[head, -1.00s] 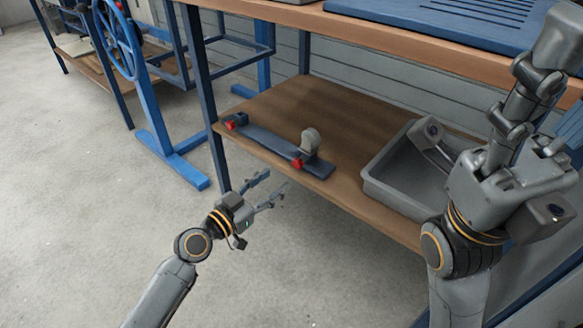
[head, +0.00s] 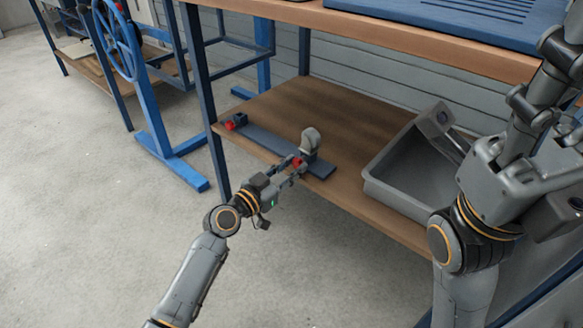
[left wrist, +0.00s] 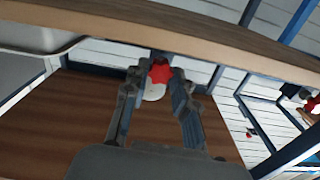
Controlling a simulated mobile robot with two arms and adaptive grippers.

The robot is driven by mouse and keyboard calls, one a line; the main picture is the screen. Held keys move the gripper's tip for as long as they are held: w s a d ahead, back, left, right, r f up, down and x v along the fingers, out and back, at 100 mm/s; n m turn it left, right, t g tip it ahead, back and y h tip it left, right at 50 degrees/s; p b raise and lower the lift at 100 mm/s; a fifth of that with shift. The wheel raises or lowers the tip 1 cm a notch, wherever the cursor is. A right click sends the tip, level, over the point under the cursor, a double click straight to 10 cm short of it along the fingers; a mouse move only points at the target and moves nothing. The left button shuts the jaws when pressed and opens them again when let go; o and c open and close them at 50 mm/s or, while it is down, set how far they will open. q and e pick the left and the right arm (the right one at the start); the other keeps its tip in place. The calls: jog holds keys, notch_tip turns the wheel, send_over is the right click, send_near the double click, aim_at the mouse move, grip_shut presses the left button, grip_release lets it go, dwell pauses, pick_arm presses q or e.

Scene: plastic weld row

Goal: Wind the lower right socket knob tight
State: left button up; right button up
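A dark blue bar (head: 262,143) lies on the lower wooden shelf, with a socket near each end. The right socket has a red knob (head: 297,162) on its front, and a grey rounded piece (head: 311,139) stands up from it. My left gripper (head: 292,168) is at this knob. In the left wrist view the star-shaped red knob (left wrist: 160,72) sits between its fingertips, which look open around it; contact is unclear. A second red knob (head: 230,125) is on the left socket. My right gripper (head: 545,130) is raised at the right, its fingertips out of frame.
A grey tray (head: 385,192) stands on the shelf right of the bar, partly behind my right arm. The wooden worktop (head: 420,45) overhangs the shelf from above. A blue table leg (head: 205,110) stands at the shelf's left corner. The floor in front is clear.

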pick_arm(q)
grip_shut()
jog(key=shift+n, duration=0.3)
jog(key=shift+n+p, duration=0.3)
jog(key=shift+n, duration=2.9)
jog(key=o, duration=0.8)
grip_release()
jog(key=shift+a, duration=0.1)
jog(key=shift+o, duration=0.2)
